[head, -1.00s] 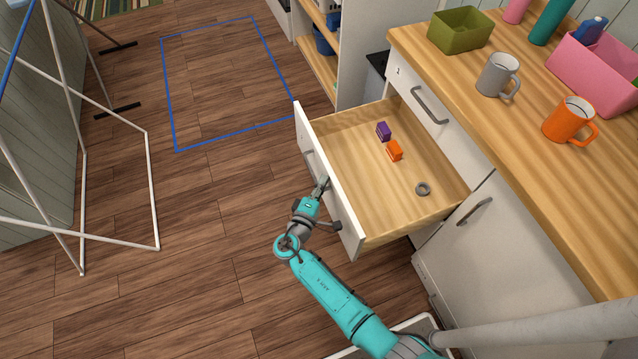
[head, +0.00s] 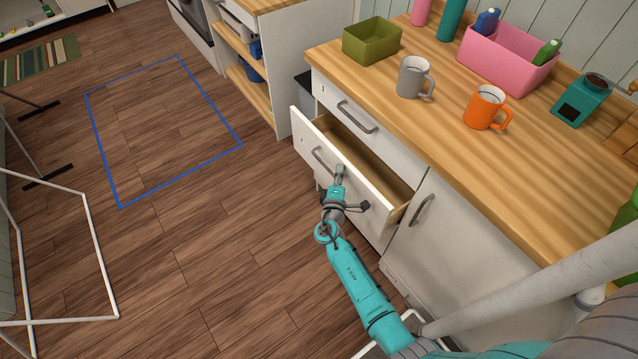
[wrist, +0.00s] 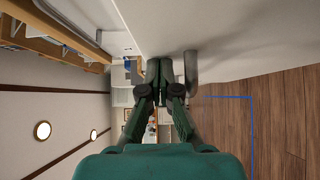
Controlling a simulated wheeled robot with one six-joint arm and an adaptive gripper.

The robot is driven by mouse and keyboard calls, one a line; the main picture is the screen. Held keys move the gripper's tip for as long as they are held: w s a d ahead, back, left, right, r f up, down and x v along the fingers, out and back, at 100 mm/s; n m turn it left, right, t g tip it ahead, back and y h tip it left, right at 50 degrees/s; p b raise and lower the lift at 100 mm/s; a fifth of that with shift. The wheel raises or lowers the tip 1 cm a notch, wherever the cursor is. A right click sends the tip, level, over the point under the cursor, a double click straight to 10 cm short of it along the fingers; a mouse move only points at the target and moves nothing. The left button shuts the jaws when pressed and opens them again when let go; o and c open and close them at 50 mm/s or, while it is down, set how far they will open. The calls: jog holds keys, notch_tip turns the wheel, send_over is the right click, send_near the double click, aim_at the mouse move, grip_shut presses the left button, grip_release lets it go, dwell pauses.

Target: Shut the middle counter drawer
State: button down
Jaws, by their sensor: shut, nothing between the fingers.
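The middle counter drawer (head: 368,186) is partly open in the head view, below a shut top drawer (head: 362,125). Its white front stands out from the counter, and a strip of its bare wooden inside shows behind the front. My gripper (head: 340,170) is shut and empty, with its tips at the outer face of the drawer front, just right of the grey bar handle (head: 323,160). In the wrist view my gripper (wrist: 165,65) points along the white front, close beside the handle (wrist: 191,68). I cannot tell whether the tips touch the front.
The wooden countertop (head: 440,135) holds a green box (head: 371,42), a grey mug (head: 412,78), an orange mug (head: 484,108) and a pink bin (head: 505,60). A white rack (head: 100,260) stands at the left. The floor inside the blue outline (head: 165,130) is clear.

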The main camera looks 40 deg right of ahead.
jog(key=d, duration=1)
jog(key=shift+d, duration=0.35)
jog(key=shift+d+r, duration=0.15)
send_near(353, 176)
jog(key=x, duration=0.6)
jog(key=shift+w+d, duration=0.2)
jog(key=shift+w, duration=0.05)
jog(key=shift+s+a, duration=0.5)
